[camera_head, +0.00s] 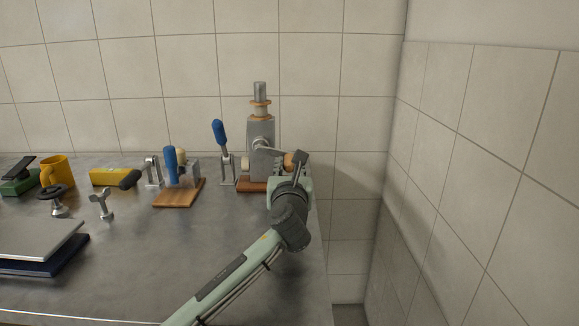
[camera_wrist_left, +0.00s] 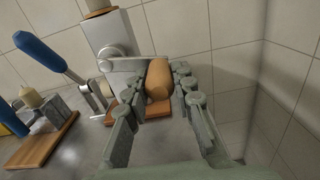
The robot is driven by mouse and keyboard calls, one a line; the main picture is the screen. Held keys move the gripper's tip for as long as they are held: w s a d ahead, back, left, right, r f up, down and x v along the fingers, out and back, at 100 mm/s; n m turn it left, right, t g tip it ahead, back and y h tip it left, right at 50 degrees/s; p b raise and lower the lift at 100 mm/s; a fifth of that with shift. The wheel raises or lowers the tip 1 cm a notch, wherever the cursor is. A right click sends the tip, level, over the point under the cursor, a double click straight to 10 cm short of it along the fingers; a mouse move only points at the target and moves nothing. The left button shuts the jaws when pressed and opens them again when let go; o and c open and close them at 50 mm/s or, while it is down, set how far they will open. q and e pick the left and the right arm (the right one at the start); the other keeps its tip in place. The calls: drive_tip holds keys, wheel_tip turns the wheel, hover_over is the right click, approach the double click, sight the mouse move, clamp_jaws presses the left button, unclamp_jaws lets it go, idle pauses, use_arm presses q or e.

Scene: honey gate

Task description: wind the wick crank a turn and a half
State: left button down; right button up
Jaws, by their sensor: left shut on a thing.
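The wick crank is a grey arm (camera_wrist_left: 138,62) on the side of a grey upright housing (camera_head: 261,133), with an orange-brown wooden knob (camera_wrist_left: 158,80) at its end. The housing stands on a wooden base at the back right of the table. My left gripper (camera_wrist_left: 158,90) is shut on the knob, with a finger on each side of it. In the head view my left gripper (camera_head: 293,164) partly hides the knob and the crank arm. The crank arm points to the right, roughly level. My right gripper is not in view.
Left of the housing stand a blue-handled lever (camera_head: 218,133) and a wooden board (camera_head: 180,197) with a second blue handle (camera_head: 170,163). Farther left are a yellow mug (camera_head: 60,172) and a wing-shaped part (camera_head: 102,204). A tiled wall is close behind; the table's right edge is near.

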use_arm(q)
drive_tip(key=shift+a+f+m+p, duration=0.25)
drive_tip(key=shift+f+m+p, duration=0.25)
drive_tip(key=shift+m, duration=0.4)
drive_tip(key=shift+a+f+m, duration=0.1)
drive_tip(key=shift+f+m, duration=0.1)
drive_tip(key=shift+m, duration=0.1)
drive_tip(key=shift+a+f+m, duration=0.25)
drive_tip(key=shift+f+m, duration=0.2)
drive_tip(key=shift+m, duration=0.25)
drive_tip(key=shift+a+f+m, duration=0.35)
drive_tip(key=shift+f+m, duration=0.05)
drive_tip(key=shift+m, duration=0.4)
drive_tip(key=shift+a+f+m, duration=0.3)
drive_tip(key=shift+f+m, duration=0.1)
drive_tip(key=shift+m, duration=0.4)
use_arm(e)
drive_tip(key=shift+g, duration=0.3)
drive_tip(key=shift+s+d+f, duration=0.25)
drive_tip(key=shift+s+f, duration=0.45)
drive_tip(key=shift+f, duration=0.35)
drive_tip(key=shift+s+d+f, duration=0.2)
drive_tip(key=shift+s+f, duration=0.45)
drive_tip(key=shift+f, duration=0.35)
